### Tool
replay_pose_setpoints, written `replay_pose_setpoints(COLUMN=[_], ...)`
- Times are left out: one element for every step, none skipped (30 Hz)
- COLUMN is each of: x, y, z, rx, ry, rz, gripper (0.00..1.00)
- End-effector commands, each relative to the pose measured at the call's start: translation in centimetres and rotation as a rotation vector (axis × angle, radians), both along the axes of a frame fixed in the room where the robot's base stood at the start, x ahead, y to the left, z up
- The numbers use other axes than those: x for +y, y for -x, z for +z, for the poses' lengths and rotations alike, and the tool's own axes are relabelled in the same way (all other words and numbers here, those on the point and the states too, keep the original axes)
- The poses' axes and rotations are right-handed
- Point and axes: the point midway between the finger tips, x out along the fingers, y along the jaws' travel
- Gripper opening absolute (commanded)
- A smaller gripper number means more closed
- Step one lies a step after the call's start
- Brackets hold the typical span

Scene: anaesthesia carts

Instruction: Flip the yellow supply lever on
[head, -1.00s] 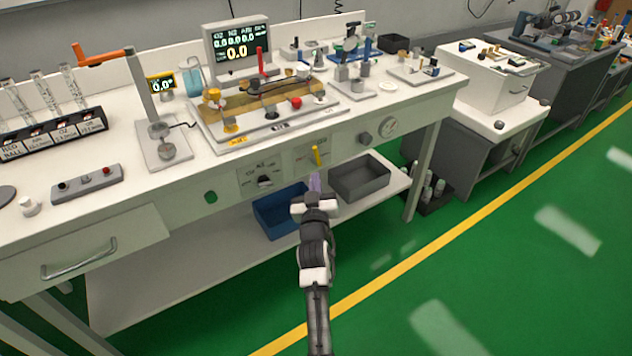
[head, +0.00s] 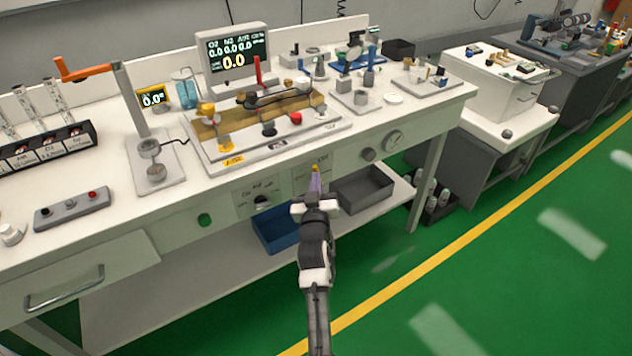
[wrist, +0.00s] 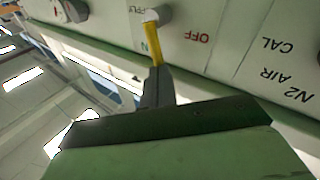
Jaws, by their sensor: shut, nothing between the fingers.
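The yellow supply lever (head: 316,168) is on the white front panel of the bench, below the worktop. In the wrist view the lever (wrist: 153,42) runs from a pale round pivot to my fingertips, between the OFF lettering on the right and a partly hidden green label ending in N on the left. My gripper (head: 316,183) is shut and empty, with its fingertips (wrist: 157,76) at the lever's free end. They overlap the lever in both views; I cannot tell whether they touch it. In the head view my fingers hide the lever's lower part.
A selector knob (head: 262,201) and a green button (head: 204,220) are left of the lever on the panel. A grey knob (head: 368,155) and a round gauge (head: 393,141) are to the right. Blue (head: 275,236) and grey (head: 365,190) bins stand on the shelf below.

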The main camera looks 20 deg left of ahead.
Motion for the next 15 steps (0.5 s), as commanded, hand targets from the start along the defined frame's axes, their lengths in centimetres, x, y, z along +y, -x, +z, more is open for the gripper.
replay_pose_setpoints(x=[0.0,-0.1,-0.2,-0.3,-0.4,-0.6,-0.7,-0.7,-0.8,-0.8,-0.9,-0.9,-1.0,-1.0,-1.0], y=[0.0,-0.1,-0.2,-0.3,-0.5,-0.7,-0.8,-0.9,-1.0,-1.1,-1.2,-1.2,-1.2,-1.2,-1.2], z=[0.1,0.3,0.6,0.8,1.0,1.2,1.3,1.3,1.3,1.3,1.2,1.1,1.0,1.0,0.9], rx=[0.004,0.013,0.033,0.053,0.077,0.109,0.131,0.153,0.178,0.194,0.207,0.22,0.227,0.231,0.233], ry=[-0.004,-0.012,-0.027,-0.044,-0.061,-0.087,-0.106,-0.121,-0.14,-0.152,-0.162,-0.173,-0.177,-0.18,-0.181], rz=[0.0,-0.001,-0.002,-0.002,-0.003,-0.003,-0.002,-0.003,-0.001,-0.002,-0.001,-0.001,-0.001,-0.001,0.0], gripper=[0.0,0.0,0.0,0.0,0.0,0.0,0.0,0.0,0.0,0.0,0.0,0.0,0.0,0.0,0.0])
